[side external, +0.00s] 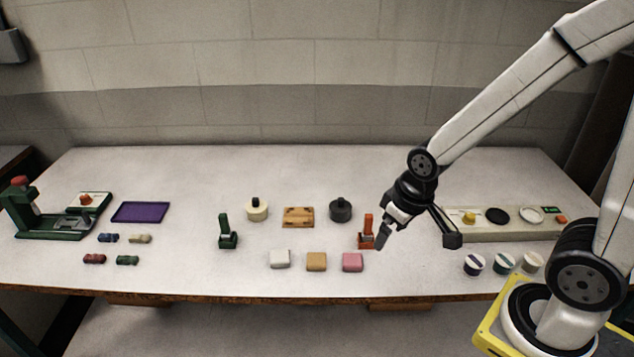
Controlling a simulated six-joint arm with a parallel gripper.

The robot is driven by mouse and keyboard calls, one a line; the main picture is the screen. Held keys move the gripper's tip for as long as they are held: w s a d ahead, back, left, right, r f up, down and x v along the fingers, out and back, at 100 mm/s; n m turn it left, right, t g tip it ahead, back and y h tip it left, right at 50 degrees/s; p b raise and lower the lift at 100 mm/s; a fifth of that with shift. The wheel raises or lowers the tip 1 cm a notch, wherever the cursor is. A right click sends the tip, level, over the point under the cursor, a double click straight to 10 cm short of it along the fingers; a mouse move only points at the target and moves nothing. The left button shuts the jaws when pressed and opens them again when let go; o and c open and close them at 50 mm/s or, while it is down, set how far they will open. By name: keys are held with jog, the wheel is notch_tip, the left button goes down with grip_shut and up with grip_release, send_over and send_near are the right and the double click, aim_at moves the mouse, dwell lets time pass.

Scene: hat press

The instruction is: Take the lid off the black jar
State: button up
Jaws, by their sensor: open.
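The black jar (341,211) stands upright near the middle of the table, with a dark lid and a knob on top. The lid looks seated on the jar. My gripper (420,241) is open and empty. It hangs over the table to the right of the jar and nearer the front, apart from it. One finger shows close beside the orange stamp-like tool; I cannot tell whether they touch.
An orange tool (366,232) stands between jar and gripper. A wooden block (298,217) and a cream jar (257,210) stand left of the black jar. White, tan and pink blocks (316,262) lie in front. A long panel (500,230) lies to the right.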

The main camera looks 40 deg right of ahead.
jog(key=w+d+n+g, duration=0.1)
jog(key=w+d+n, duration=0.35)
jog(key=w, duration=0.95)
jog(key=n+g, duration=0.2)
jog(key=n, duration=0.3)
send_over(341, 199)
jog(key=shift+m, duration=0.25)
jog(key=shift+w+f, duration=0.1)
jog(key=shift+f, duration=2.8)
jog(key=shift+f, duration=0.1)
jog(key=shift+f, duration=1.2)
jog(key=shift+f, duration=0.1)
jog(key=shift+d+f, duration=0.1)
jog(key=shift+f, duration=2.4)
